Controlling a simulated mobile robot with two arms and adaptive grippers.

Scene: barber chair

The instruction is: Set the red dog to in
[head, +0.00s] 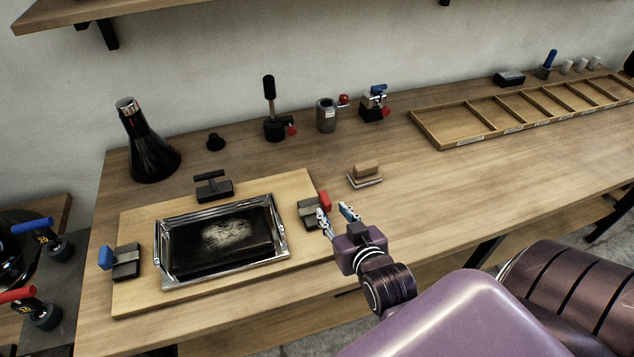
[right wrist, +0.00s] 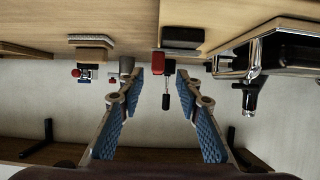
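The red dog (head: 324,200) is a small dark block with a red tab, on the wooden board just right of the metal-framed tray (head: 280,214). Its red tab points right, away from the tray. My right gripper (head: 335,216) is open beside the red tab, at its right and front side. In the right wrist view, the picture is upside down and the red tab (right wrist: 158,60) shows just beyond the open fingertips, between them. The fingers look empty; I cannot tell whether they touch the tab. My left gripper is not in view.
A blue dog (head: 120,262) sits left of the tray and a black one (head: 213,187) behind it. A wooden brush (head: 366,175) lies right of the board. A black flask (head: 146,142) and a lever stand (head: 273,122) are at the back. The bench's right front is clear.

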